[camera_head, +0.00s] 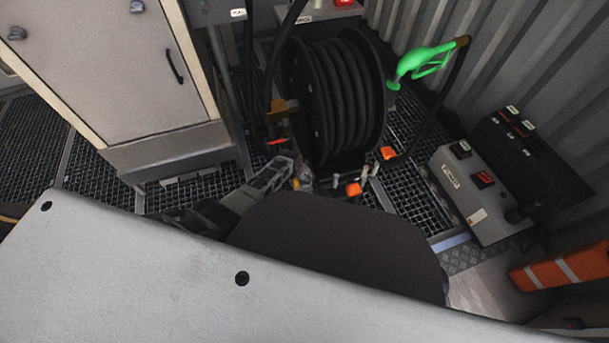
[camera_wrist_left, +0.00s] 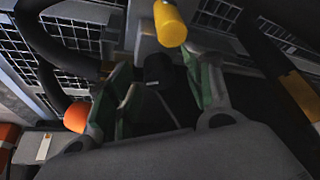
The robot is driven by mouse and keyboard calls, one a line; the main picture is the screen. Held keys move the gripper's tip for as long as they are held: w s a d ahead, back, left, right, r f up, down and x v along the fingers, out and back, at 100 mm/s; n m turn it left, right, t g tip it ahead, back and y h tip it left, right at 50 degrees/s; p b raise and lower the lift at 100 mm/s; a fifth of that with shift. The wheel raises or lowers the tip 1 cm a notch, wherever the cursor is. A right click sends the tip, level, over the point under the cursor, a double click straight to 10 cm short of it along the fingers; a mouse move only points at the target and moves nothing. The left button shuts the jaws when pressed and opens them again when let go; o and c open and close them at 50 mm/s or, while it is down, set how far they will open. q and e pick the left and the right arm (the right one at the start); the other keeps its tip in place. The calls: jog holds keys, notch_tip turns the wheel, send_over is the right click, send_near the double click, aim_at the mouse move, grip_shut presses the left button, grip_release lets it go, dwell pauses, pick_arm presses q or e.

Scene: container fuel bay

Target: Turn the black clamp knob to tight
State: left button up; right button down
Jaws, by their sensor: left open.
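In the left wrist view the black clamp knob (camera_wrist_left: 158,69) is a short dark cylinder. It shows between the two green-padded fingers of my left gripper (camera_wrist_left: 156,65). The fingers are open, one on each side of it; I cannot tell whether either touches it. In the head view my left gripper (camera_head: 296,178) is low at the front of the hose reel (camera_head: 335,95), and the black knob cannot be made out there. My right gripper is not in view.
A yellow cylinder (camera_wrist_left: 170,22) is close above the fingers, and an orange knob (camera_wrist_left: 77,115) is left of them. Orange fittings (camera_head: 354,189) sit at the reel's base. A green nozzle (camera_head: 422,62) hangs right of the reel. A switch box (camera_head: 462,207) stands right; a cabinet (camera_head: 115,75) stands left.

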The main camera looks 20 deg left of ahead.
pick_arm(q)
jog(key=shift+r, duration=0.1)
jog(key=shift+s+r, duration=0.1)
jog(key=shift+r, duration=0.1)
jog(key=shift+s+a+r, duration=0.15)
jog(key=shift+r, duration=0.35)
jog(key=v, duration=1)
jog(key=shift+r, duration=0.15)
dwell(0.6)
jog(key=shift+s, duration=0.15)
